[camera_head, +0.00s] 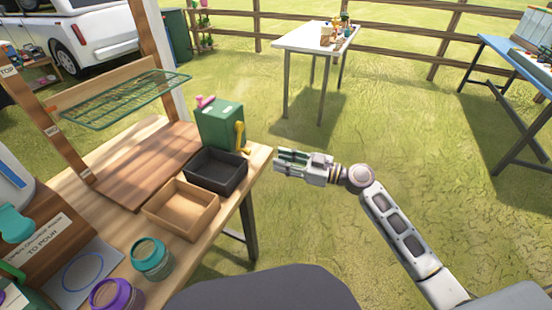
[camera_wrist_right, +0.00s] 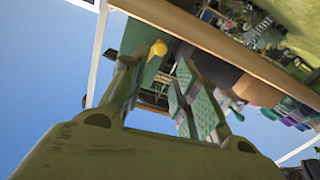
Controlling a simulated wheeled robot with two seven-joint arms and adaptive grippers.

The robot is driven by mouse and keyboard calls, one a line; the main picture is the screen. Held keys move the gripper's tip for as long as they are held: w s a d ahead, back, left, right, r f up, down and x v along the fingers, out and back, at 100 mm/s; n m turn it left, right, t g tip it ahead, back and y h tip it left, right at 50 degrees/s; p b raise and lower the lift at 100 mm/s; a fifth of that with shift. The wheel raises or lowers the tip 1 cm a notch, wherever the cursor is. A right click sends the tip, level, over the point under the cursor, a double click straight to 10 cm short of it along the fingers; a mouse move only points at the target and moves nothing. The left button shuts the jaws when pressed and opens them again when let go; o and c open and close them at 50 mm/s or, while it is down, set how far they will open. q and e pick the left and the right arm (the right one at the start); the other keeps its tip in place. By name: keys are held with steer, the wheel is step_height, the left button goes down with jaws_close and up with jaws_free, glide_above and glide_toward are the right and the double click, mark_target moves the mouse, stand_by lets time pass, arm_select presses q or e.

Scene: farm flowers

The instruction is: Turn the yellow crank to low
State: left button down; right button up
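The yellow crank (camera_head: 240,137) is on the right side of a green box (camera_head: 216,125) at the back right of the wooden table. In the head view its knob is at the top and its arm reaches down. My right gripper (camera_head: 279,160) is off the table's right edge, to the right of the crank and a little lower in the picture, apart from it. In the right wrist view its fingers (camera_wrist_right: 156,70) are spread, with the yellow crank (camera_wrist_right: 158,48) showing in the gap beyond them. The gripper is empty. My left gripper is out of view.
A black bin (camera_head: 216,187) stands in front of the green box, with a wooden bin (camera_head: 181,222) nearer. A pink handle (camera_head: 205,101) is on the box's left side. A green wire rack (camera_head: 127,99) hangs left.

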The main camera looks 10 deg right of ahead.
steer(key=shift+s+d, duration=0.25)
steer(key=shift+d, duration=0.1)
steer(key=shift+c, duration=0.2)
